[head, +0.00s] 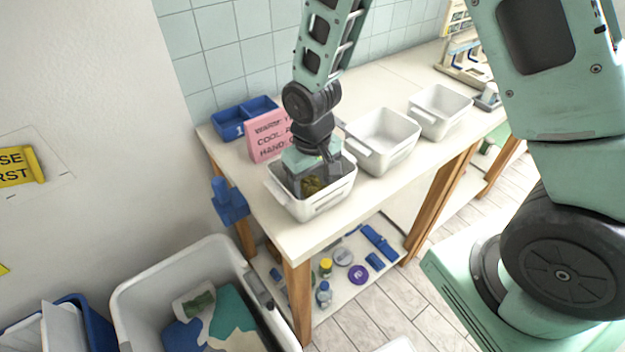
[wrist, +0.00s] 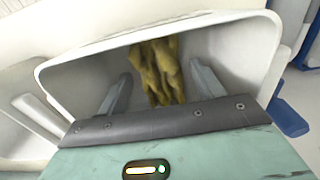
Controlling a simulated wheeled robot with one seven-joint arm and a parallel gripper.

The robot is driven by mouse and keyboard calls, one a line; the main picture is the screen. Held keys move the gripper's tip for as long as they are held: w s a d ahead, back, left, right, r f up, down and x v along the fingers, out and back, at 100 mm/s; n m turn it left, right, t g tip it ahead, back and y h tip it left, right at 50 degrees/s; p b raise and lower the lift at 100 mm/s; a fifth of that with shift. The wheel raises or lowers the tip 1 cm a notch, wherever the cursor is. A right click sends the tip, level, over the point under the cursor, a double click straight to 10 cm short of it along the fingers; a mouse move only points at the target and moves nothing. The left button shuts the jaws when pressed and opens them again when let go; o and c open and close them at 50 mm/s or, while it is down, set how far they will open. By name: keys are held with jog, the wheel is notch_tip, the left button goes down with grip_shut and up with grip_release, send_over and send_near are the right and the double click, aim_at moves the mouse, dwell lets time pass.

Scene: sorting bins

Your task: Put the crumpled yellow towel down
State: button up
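The crumpled yellow towel (head: 311,187) is in the nearest white bin (head: 318,207) on the table, below my gripper (head: 308,176). In the wrist view, the towel (wrist: 158,70) looks olive-yellow and bunched up, against the inside of the white bin (wrist: 235,50). My gripper (wrist: 160,84) reaches into the bin with its two fingers spread wide. The towel lies between and beyond the fingers, with a visible gap on each side. Part of the towel is hidden by the gripper body.
Two more white bins (head: 382,150) (head: 440,118) stand further right on the table. A pink sign (head: 268,137) and a blue divided tray (head: 240,121) are behind the nearest bin. A large grey tub (head: 140,295) with cloths stands on the floor at left.

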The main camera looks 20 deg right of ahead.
aim_at(312, 179)
notch_tip(312, 179, up, 12)
jog(key=b, duration=0.1)
jog(key=s+a+r+n, duration=0.2)
jog(key=s+a, duration=0.1)
jog(key=s, duration=0.6)
jog(key=s+a+r+n, duration=0.2)
jog(key=s+a+n, duration=0.1)
jog(key=s, duration=0.7)
jog(key=shift+a+y, duration=0.2)
jog(key=shift+y, duration=0.1)
